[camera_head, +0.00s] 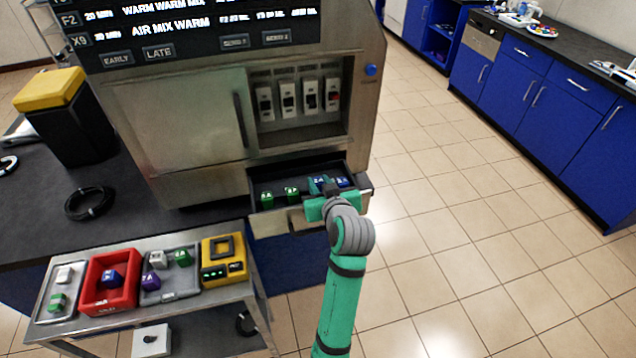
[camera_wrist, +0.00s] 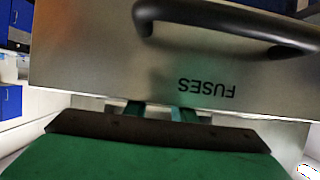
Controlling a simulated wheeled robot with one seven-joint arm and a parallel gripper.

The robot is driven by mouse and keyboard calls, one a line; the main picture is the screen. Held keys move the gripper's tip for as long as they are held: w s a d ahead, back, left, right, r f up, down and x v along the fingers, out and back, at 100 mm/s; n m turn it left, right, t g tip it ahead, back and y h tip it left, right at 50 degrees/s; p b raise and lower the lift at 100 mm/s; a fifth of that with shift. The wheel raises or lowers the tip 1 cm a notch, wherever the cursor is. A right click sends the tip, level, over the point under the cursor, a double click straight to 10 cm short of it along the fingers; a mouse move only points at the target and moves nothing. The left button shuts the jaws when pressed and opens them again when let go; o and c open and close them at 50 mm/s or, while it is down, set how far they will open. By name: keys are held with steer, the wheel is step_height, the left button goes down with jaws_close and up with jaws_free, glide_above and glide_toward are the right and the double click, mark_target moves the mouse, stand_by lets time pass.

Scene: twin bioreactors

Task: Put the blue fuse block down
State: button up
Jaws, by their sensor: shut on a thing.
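My gripper (camera_head: 328,189) is down at the open drawer (camera_head: 262,222) under the fuse cabinet, with its fingers over the drawer's right part. It is shut on the blue fuse block, which is mostly hidden by the fingers. In the wrist view the finger ends pass behind a metal panel (camera_wrist: 90,60) marked FUSES. I cannot tell whether the held block touches the drawer floor.
Several switch-like fuses (camera_head: 288,98) sit in the recess above the drawer. A cart at lower left carries a red tray (camera_head: 93,292), a grey tray (camera_head: 180,290) and a yellow device (camera_head: 213,272). Tiled floor (camera_head: 470,220) on the right is clear.

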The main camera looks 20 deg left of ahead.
steer(key=shift+s+f, duration=0.1)
steer(key=shift+f, duration=0.15)
steer(key=shift+a+f, duration=0.15)
steer(key=shift+f, duration=0.45)
steer(key=o, duration=1.1)
steer(key=shift+c, duration=0.2)
steer(key=shift+a+r, duration=0.15)
steer(key=shift+w+r+v, duration=0.1)
steer(key=shift+r+v, duration=0.1)
steer(key=shift+v, duration=1.95)
steer(key=shift+w+r+v, duration=0.1)
steer(key=shift+r+v, duration=0.1)
steer(key=shift+v, duration=1.9)
steer(key=shift+w+r+v, duration=0.1)
steer(key=shift+r+v, duration=0.1)
steer(key=shift+v, duration=1.95)
steer(key=shift+w, duration=0.1)
